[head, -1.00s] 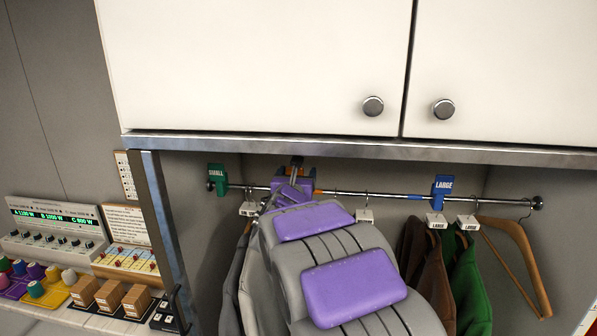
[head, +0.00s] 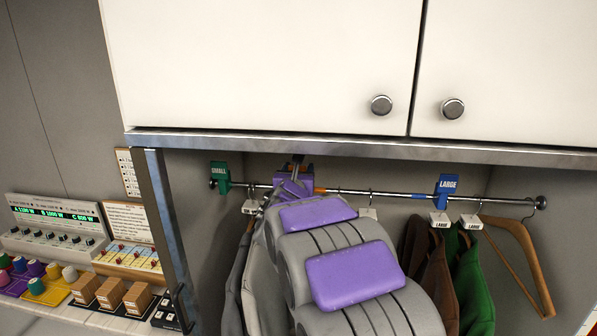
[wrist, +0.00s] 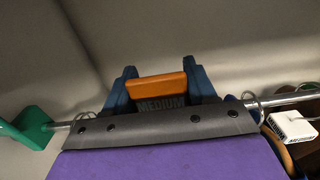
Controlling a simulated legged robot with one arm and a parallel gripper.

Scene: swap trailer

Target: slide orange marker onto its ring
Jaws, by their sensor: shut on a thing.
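The orange marker (wrist: 157,88), lettered MEDIUM, stands between the two dark blue fingers of my gripper (wrist: 160,87) in the wrist view. My gripper is shut on it, at the hanging rail. In the head view my gripper (head: 297,178) is at the rail, between the green SMALL marker (head: 219,176) and the blue LARGE marker (head: 445,189). A small orange patch (head: 320,190) shows at the rail just right of my gripper; I cannot tell whether it is the ring or the marker. The marker's lower edge and its contact with the rail are hidden by my gripper body.
The rail (head: 395,195) runs under a white cupboard with a metal lower edge (head: 400,147). Grey garments (head: 232,285) hang left, brown (head: 425,265) and green (head: 470,285) ones right, beside a bare wooden hanger (head: 525,255). A metal post (head: 165,220) stands left.

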